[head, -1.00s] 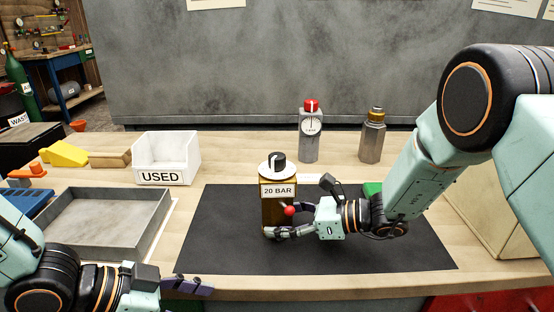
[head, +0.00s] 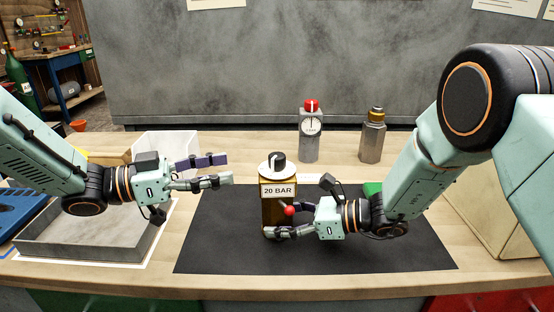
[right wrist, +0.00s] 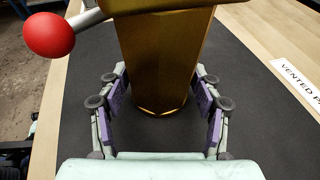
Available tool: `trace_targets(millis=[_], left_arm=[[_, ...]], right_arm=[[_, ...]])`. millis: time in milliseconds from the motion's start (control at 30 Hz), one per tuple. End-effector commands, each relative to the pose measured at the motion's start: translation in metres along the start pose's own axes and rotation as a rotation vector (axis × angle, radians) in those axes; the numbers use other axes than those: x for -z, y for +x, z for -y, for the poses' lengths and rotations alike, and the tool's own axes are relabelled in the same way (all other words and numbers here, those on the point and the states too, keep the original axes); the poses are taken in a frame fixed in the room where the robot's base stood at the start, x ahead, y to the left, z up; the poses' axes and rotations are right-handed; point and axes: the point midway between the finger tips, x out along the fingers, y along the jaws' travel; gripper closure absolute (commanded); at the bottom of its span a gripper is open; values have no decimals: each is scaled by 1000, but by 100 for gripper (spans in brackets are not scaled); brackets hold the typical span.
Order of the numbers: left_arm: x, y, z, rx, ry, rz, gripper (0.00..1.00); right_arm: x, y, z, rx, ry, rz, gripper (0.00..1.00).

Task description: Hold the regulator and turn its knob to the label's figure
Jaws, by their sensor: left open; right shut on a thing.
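The regulator (head: 279,213) is a brass-coloured body standing upright on the black mat, with a "20 BAR" label (head: 278,191) on its front. Its black knob (head: 278,158) with a white pointer mark sits on a pale dial on top. A red ball lever (head: 289,210) sticks out at its front. My right gripper (head: 276,232) is shut on the regulator's lower body from the right; the right wrist view shows its pads (right wrist: 160,100) on both sides of the brass body. My left gripper (head: 226,170) is open and empty, left of the knob and pointing at it, apart from it.
A grey gauge unit with a red knob (head: 311,140) and a grey bottle with a brass cap (head: 373,142) stand behind the black mat (head: 380,255). A grey tray (head: 90,250) lies under my left arm. A white bin (head: 165,143) is partly hidden behind my left gripper.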

Motion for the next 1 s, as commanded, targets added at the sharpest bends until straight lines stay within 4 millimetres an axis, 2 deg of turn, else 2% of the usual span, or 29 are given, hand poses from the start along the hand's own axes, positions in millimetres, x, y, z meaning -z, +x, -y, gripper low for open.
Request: trace_targets(millis=[700,1000], left_arm=[[-1,100,-1,-1,1,4,46],[-1,117,0,1,0,1,46]], right_arm=[[0,0,0,0,0,1,61],[0,0,0,0,0,1,61]])
